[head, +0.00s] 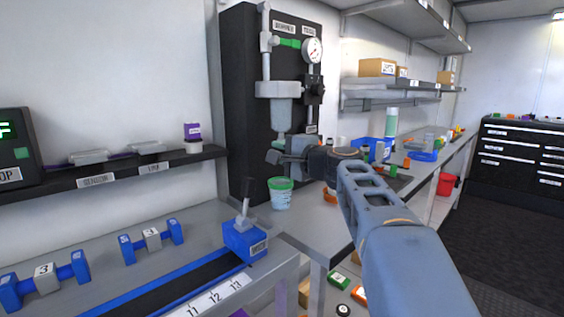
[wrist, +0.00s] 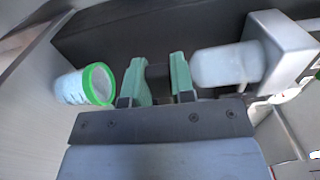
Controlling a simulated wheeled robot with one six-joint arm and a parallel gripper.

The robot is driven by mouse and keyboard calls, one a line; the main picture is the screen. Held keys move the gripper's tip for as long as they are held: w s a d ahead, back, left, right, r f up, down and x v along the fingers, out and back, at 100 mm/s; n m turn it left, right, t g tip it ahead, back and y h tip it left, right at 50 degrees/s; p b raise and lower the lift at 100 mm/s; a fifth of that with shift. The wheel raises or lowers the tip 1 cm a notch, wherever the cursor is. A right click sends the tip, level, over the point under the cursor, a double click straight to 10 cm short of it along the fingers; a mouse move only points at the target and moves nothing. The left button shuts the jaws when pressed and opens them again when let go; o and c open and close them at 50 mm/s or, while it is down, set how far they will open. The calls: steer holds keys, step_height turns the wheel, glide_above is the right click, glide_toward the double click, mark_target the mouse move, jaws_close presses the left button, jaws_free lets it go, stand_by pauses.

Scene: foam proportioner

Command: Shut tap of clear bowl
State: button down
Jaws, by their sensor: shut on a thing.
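The clear bowl (head: 281,114) hangs under a grey metal head on the black panel. In the wrist view the bowl (wrist: 222,65) lies on its side to the right, its rounded end close to my right finger. My gripper (head: 274,156) is just below the bowl in the head view. In the wrist view my gripper (wrist: 160,82) has two green fingers a little apart, shut on the tap at the bowl's bottom. The tap itself is mostly hidden by the fingers, and its handle angle cannot be told.
A green-rimmed cup (head: 280,193) stands on the bench below the bowl; it also shows in the wrist view (wrist: 86,84). A gauge (head: 312,50) and a green lever (head: 290,43) sit above. A blue block with a lever (head: 244,240) stands at the front.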

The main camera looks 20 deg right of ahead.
steer(key=shift+f+n+b, duration=0.2)
steer(key=shift+n+b, duration=0.1)
steer(key=shift+b, duration=0.05)
stand_by(0.3)
steer(key=c, duration=1)
jaws_free()
steer(key=shift+o, duration=0.2)
steer(key=v, duration=1.3)
steer(key=shift+s+p, duration=0.35)
steer(key=shift+p, duration=0.1)
steer(key=shift+d, duration=0.15)
